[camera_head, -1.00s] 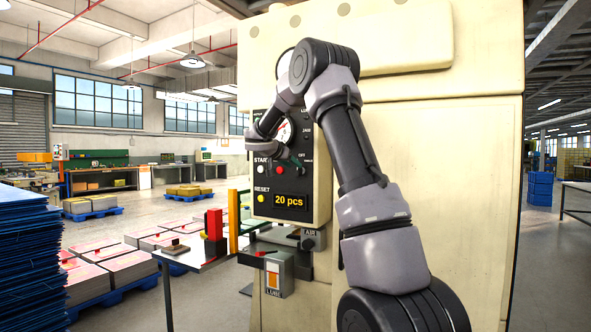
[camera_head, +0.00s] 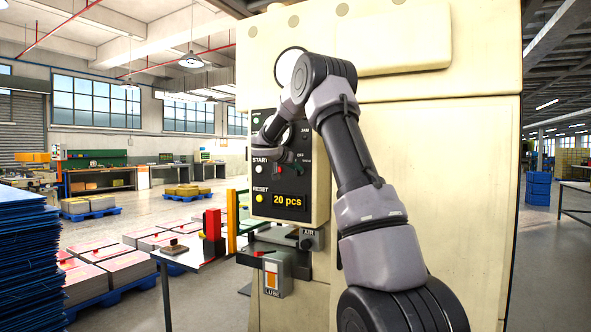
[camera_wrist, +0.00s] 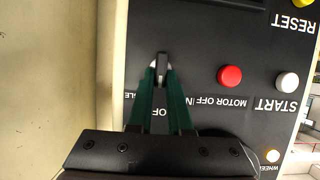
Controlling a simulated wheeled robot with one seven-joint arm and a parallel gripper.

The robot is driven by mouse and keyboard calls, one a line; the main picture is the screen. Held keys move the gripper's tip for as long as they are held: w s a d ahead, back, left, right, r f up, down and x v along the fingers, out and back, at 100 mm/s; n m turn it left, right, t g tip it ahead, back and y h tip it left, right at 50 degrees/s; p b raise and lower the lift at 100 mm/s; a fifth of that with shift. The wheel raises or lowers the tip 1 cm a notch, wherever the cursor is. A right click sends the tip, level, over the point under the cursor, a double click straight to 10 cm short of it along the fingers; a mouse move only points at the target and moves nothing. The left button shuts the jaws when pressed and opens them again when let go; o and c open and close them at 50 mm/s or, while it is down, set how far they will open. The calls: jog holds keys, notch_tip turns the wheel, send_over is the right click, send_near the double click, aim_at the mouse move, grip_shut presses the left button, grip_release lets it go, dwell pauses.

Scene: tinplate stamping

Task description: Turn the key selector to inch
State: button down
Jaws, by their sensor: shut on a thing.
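The key selector (camera_wrist: 163,63) is on the dark control panel (camera_wrist: 205,35). In the wrist view its narrow grey grip lies between the fingertips, upright in the picture. My gripper (camera_wrist: 161,72) is shut on it with two green fingers. Labels around the selector read "OF" and are partly covered by the fingers; "IN" and "GLE" show at either side. The selector's exact pointing direction is hard to tell. In the head view my gripper and wrist hide the selector.
A red button (camera_wrist: 230,76) marked "MOTOR OFF", a white START button (camera_wrist: 287,82) and a yellow RESET button (camera_head: 259,198) sit close by on the panel. A "20 pcs" display (camera_head: 290,201) is below. A cream machine wall (camera_head: 425,180) stands right of the panel.

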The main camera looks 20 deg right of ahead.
jog(key=n+g+h, duration=0.1)
jog(key=n, duration=0.1)
jog(key=n+h, duration=0.1)
jog(key=n, duration=0.1)
jog(key=w+n+g+h, duration=0.1)
jog(key=n, duration=0.1)
jog(key=shift+a+f+g, duration=0.25)
jog(key=shift+a+g, duration=0.05)
jog(key=shift+a, duration=0.1)
dwell(0.3)
dwell(0.4)
jog(key=c, duration=0.8)
grip_release()
jog(key=shift+c, duration=0.2)
jog(key=v, duration=1)
jog(key=shift+a, duration=0.4)
